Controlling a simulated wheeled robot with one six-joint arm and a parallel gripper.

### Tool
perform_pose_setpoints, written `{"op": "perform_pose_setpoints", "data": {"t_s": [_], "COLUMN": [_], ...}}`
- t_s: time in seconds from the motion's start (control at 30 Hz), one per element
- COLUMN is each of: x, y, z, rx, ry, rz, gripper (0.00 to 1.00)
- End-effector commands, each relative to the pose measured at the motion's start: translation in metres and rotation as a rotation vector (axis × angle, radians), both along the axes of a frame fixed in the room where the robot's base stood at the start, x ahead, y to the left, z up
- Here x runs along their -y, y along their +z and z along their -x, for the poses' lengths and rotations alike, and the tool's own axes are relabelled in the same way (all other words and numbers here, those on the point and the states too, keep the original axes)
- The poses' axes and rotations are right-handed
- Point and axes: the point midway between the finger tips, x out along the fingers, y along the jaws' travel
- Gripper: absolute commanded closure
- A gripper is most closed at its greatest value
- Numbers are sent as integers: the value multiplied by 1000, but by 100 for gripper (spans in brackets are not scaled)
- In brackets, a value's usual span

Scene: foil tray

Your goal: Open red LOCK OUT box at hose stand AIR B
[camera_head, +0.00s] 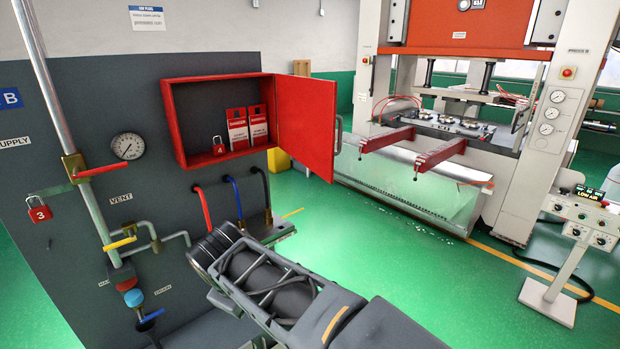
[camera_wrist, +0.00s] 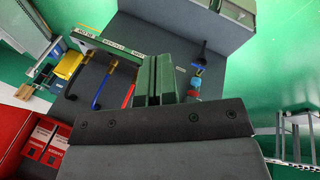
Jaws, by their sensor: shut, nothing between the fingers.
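The red LOCK OUT box (camera_head: 174,125) is fixed to the grey panel of the hose stand in the head view. Its red door (camera_head: 305,122) stands swung wide open to the right, with a grey handle (camera_head: 338,135) on its outer edge. Inside are a red padlock (camera_head: 219,147) and two red-and-white tags (camera_head: 238,130). The box interior and tags also show at the lower left of the wrist view (camera_wrist: 40,138). My gripper (camera_wrist: 158,75) is shut and empty, apart from the box. Its fingers are hidden behind my arm in the head view.
Below the box, red, blue and black hoses (camera_head: 232,197) hang over a ledge. Left are a gauge (camera_head: 127,146), valves and a padlock marked 3 (camera_head: 39,210). A large press (camera_head: 455,110) and a control pedestal (camera_head: 580,225) stand right. Green floor between is clear.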

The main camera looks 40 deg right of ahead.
Motion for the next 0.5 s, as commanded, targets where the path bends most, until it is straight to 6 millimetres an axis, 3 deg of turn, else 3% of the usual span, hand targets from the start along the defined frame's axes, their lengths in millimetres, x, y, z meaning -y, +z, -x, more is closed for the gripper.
{"op": "perform_pose_setpoints", "data": {"t_s": [0.07,0.2,0.3,0.5], "x": [33,92,123,152], "y": [2,32,58,100], "z": [-19,-51,-72,-103], "rx": [-147,-478,-728,-1138], "ry": [137,334,408,433], "rz": [215,582,780,1001], "gripper": [100,100,100,100]}}
